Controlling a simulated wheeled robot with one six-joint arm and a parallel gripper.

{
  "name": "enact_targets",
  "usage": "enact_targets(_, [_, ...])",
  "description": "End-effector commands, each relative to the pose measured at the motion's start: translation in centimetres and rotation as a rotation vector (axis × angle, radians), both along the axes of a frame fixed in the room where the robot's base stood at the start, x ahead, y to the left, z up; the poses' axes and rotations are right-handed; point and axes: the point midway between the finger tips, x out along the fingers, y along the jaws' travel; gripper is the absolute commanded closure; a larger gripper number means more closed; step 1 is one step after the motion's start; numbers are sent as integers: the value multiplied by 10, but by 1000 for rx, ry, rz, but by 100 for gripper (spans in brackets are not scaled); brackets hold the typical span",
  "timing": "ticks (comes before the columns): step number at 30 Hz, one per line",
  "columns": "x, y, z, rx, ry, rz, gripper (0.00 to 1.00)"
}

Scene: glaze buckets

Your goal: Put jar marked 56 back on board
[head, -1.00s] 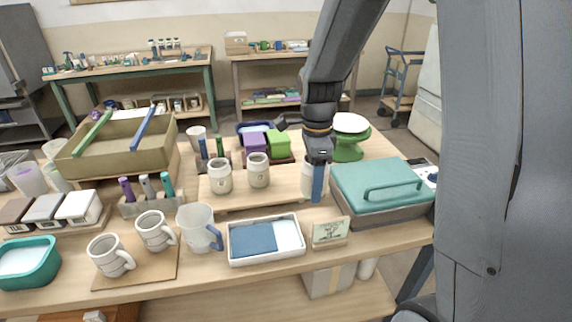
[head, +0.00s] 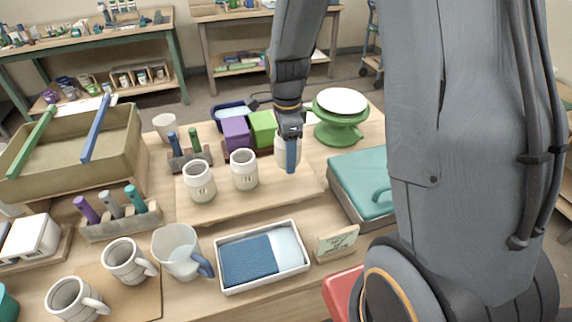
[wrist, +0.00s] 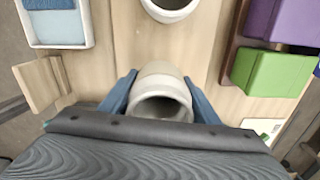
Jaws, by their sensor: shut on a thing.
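My gripper (head: 290,160) is shut on a pale ceramic jar (head: 281,148). In the wrist view my blue fingers (wrist: 159,78) lie on both sides of this jar (wrist: 161,84), and its open mouth shows. Its mark is hidden from me. The jar is at the right part of the wooden board (head: 225,205); I cannot tell whether it touches the board. Two similar jars stand upright on the board to its left, the left jar (head: 199,184) and the middle jar (head: 243,171). Their marks are too small to read surely.
Purple (head: 236,133) and green (head: 262,128) boxes stand just behind the board. A green scale-like stand (head: 340,132) and a teal-lidded case (head: 362,182) are to the right. A white tray (head: 226,287) and a small sign (head: 337,243) are in front.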

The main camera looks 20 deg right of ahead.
Motion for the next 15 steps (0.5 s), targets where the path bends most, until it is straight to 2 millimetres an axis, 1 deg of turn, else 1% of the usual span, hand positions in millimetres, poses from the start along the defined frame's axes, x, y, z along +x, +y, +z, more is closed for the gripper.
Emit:
enact_targets(5, [0,-1,-12,0,0,-1,76])
enact_targets(12, [0,-1,-41,0,1,-1,76])
enact_targets(15, [0,-1,-47,0,-1,-1,76])
